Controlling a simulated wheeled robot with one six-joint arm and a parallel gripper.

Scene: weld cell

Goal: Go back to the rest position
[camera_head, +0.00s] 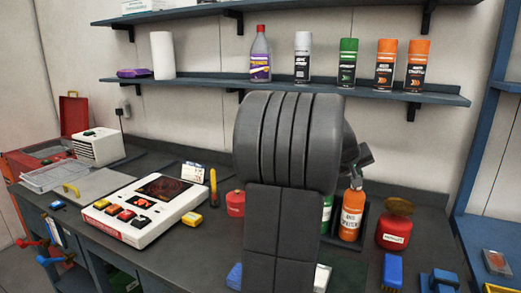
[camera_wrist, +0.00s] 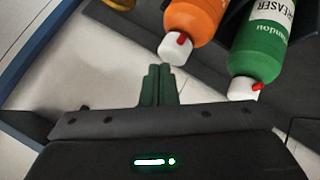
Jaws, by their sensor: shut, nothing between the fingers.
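My gripper (camera_wrist: 160,80) shows in the wrist view with its two dark green fingers together and nothing between them. An orange bottle (camera_wrist: 195,22) with a white cap and red tip is just beyond the fingertips in that view, apart from them as far as I can tell. A green bottle (camera_wrist: 262,45) labelled as degreaser is to its right.
The dark workbench (camera_head: 205,245) carries a white control box (camera_head: 145,210), an orange spray bottle (camera_head: 352,212) in a dark holder, a red container (camera_head: 393,230) and a blue brush (camera_head: 392,270). A wall shelf (camera_head: 200,82) with several cans is behind. A blue rack (camera_head: 480,150) stands at right.

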